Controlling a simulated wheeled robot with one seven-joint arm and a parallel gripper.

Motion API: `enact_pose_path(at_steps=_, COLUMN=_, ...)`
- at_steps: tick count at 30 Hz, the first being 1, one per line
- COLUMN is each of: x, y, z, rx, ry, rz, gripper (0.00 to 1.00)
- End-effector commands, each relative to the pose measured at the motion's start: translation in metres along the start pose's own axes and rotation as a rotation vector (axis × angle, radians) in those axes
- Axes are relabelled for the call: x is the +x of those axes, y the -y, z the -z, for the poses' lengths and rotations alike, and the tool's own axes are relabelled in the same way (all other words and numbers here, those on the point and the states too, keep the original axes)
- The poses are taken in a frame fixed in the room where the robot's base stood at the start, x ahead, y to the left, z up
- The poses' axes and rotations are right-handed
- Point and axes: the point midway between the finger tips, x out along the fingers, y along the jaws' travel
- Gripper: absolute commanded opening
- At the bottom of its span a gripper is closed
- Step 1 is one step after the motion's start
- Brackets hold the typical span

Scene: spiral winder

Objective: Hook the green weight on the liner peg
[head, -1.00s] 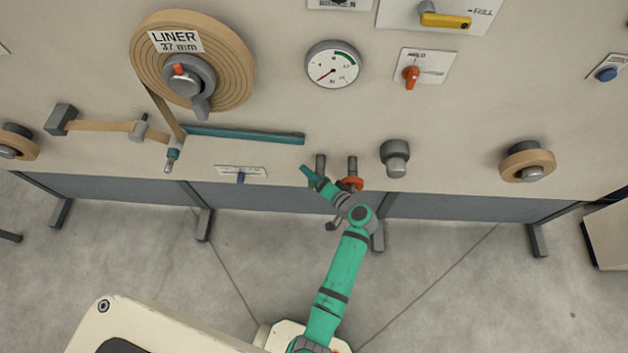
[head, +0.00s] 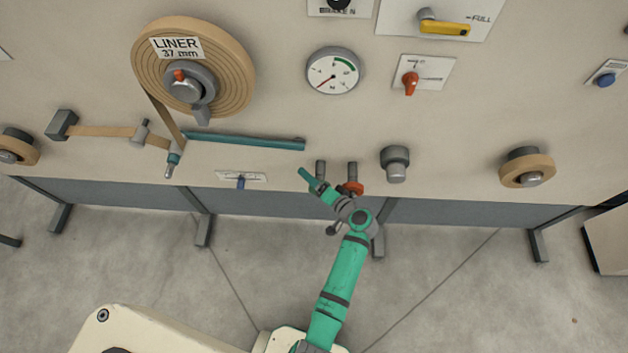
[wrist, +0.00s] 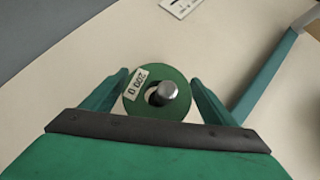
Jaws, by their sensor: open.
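The green weight (wrist: 145,103), a ring with a white label reading 200 g, sits around a metal peg (wrist: 168,92) in the wrist view. My gripper (wrist: 158,78) is open, with one finger on each side of the weight; contact with it cannot be told. In the head view my gripper (head: 312,180) is at the lower edge of the panel, by a grey peg (head: 320,167), and the weight cannot be made out there. A metal-tipped pin with a teal collar (head: 172,163) is below the LINER roll (head: 228,75); I cannot tell whether it is the liner peg.
An orange weight (head: 353,188) hangs on the neighbouring peg, close right of my gripper. A teal bar (head: 245,138) runs along the panel to the upper left. A grey knob (head: 395,163) sticks out to the right. The floor in front is clear.

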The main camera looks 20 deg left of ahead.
Motion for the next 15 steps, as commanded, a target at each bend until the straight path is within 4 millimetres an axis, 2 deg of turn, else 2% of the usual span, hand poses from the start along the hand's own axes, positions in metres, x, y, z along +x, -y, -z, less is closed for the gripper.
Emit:
enact_pose_path(at_steps=5, x=-0.021, y=-0.001, z=0.0, rx=0.001, ry=-0.002, rz=-0.001, gripper=0.8)
enact_pose_path(at_steps=15, x=-0.083, y=0.0, z=0.0, rx=0.0, ry=-0.003, rz=-0.001, gripper=0.8)
